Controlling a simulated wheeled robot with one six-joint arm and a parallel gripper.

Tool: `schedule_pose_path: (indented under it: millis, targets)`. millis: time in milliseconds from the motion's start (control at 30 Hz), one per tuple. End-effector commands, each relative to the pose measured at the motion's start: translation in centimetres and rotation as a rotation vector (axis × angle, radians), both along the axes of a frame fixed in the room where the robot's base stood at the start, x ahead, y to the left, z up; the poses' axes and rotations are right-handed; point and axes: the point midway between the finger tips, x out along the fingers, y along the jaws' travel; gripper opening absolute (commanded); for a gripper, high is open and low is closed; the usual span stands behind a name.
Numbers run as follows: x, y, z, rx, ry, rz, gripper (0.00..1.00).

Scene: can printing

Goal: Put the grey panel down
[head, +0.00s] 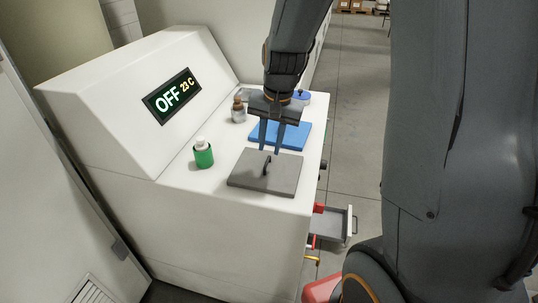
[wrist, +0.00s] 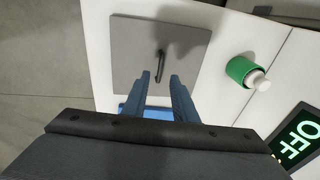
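The grey panel (head: 249,177) lies flat on the white machine top, at its near end. Its dark upright handle (head: 267,164) stands in the middle of it. In the wrist view, the grey panel (wrist: 133,50) and handle (wrist: 160,66) show just beyond my fingertips. My gripper (wrist: 160,77) is also open in the wrist view. A blue panel (head: 297,137) lies behind the grey one, partly hidden by my fingers.
A green bottle with a white cap (head: 203,156) stands left of the grey panel. A grey bottle with a brown cap (head: 238,112) and a blue object (head: 302,96) are farther back. The display (head: 172,95) reads OFF 23 C. A drawer (head: 333,224) juts out at the right.

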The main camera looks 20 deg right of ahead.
Motion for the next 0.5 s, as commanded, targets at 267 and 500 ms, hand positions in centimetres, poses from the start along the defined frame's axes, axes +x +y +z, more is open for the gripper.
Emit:
schedule_pose_path:
  millis: [267, 500]
  targets:
    - [-0.5, -0.3, 4.1, -0.001, -0.004, 0.001, 0.26]
    - [-1.3, -0.3, 5.6, -0.005, -0.001, 0.014, 0.26]
